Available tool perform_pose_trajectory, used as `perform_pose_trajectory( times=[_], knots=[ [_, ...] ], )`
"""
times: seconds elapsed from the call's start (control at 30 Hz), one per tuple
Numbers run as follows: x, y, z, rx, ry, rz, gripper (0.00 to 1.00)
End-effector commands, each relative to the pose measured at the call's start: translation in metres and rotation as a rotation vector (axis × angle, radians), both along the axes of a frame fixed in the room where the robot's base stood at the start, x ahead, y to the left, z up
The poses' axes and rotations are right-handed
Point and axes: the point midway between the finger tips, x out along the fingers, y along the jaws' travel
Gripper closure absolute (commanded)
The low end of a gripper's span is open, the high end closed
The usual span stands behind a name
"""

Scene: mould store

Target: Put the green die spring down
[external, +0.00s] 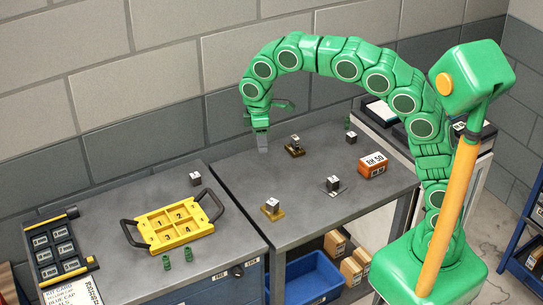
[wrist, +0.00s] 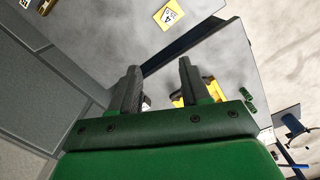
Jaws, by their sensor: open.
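A small green piece (external: 347,123), possibly another spring, is at the back right of the grey middle bench. My gripper (external: 262,146) is above the back of the middle bench, fingers pointing down. In the wrist view my gripper (wrist: 159,74) is open, with no spring visible between its fingers. Small green pieces (wrist: 249,101) show right of the fingers, beside the partly hidden yellow tray (wrist: 207,86).
The middle bench (external: 235,176) holds dark labelled blocks, one on a brass base (external: 271,210), and an orange box (external: 373,168). A dark block (external: 195,180) stands on the left bench behind the tray. A black rack (external: 57,247) is at far left. A blue bin (external: 312,282) sits below.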

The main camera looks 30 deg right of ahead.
Motion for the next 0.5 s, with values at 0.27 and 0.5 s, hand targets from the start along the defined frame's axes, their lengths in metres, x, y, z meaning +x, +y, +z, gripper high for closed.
perform_pose_trajectory(
  times=[0.27,0.5],
  knots=[
    [-0.016,-0.105,0.012,-0.013,0.009,-0.230,0.54],
    [-0.048,-0.184,0.014,-0.017,0.021,-0.419,0.54]
  ],
)
